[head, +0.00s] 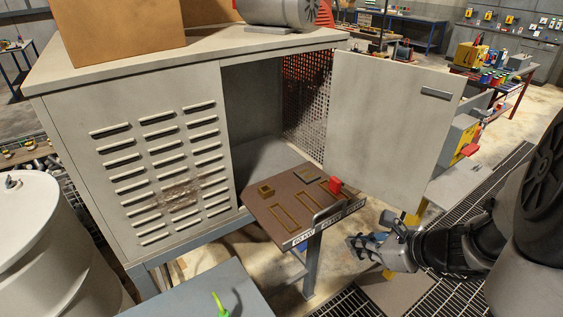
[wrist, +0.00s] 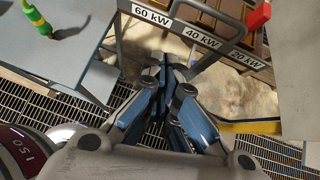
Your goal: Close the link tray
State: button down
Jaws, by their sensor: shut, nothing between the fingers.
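The link tray (head: 263,213) is a brown tray sticking out of the open grey cabinet. Its front edge carries white labels reading 60 kW, 40 kW and 20 kW, and a grey bar handle (head: 331,211). Several small tan frames or blocks sit on it, and a red piece (head: 335,185) stands near its right side. In the wrist view the labelled front edge (wrist: 215,46) lies at the top, beyond the fingertips. My gripper (head: 354,243) is shut and empty, to the right of the tray's front and seemingly apart from it. Its fingers also show in the wrist view (wrist: 164,66).
The cabinet door (head: 388,125) stands open at the right of the tray. A blue-grey table (head: 190,298) with a green item (head: 220,304) stands in front at lower left. A white drum (head: 40,245) is at far left. Floor grating lies below my gripper.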

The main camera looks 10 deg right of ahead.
jog(key=w+f+m+h+b, duration=0.1)
jog(key=w+f+b, duration=0.3)
jog(key=w+f, duration=0.4)
jog(key=shift+w+a+m+t, duration=0.25)
jog(key=shift+w+m, duration=0.35)
jog(key=shift+w, duration=0.8)
jog(key=shift+d, duration=0.1)
